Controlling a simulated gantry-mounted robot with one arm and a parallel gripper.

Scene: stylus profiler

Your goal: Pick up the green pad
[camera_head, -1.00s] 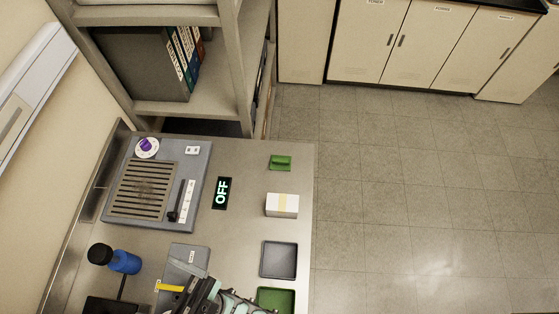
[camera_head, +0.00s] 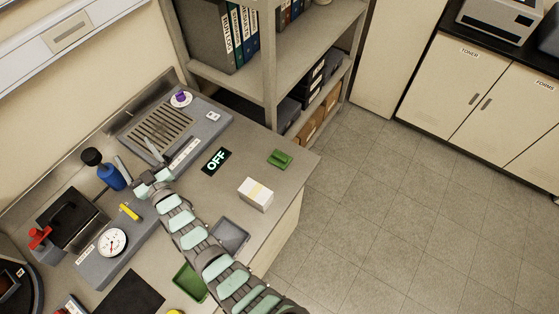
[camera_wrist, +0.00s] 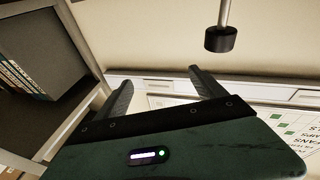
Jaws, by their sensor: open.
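The green pad (camera_head: 280,158) lies on the bench near its far right edge in the head view, with a raised grip on top. My gripper (camera_head: 138,160) is at the left of the bench, above the area between the blue bottle and the grey slatted device, well apart from the pad. In the wrist view my gripper (camera_wrist: 160,76) has its two fingers spread with nothing between them, facing the wall. The pad is not in the wrist view.
A white box (camera_head: 256,194) stands near the pad. An OFF sign (camera_head: 216,161) lies to the pad's left. A grey tray (camera_head: 229,236) and a green tray (camera_head: 188,281) lie beside my arm. A blue bottle (camera_head: 111,176) and dial gauge (camera_head: 112,242) are at left. Shelves (camera_head: 310,65) rise behind.

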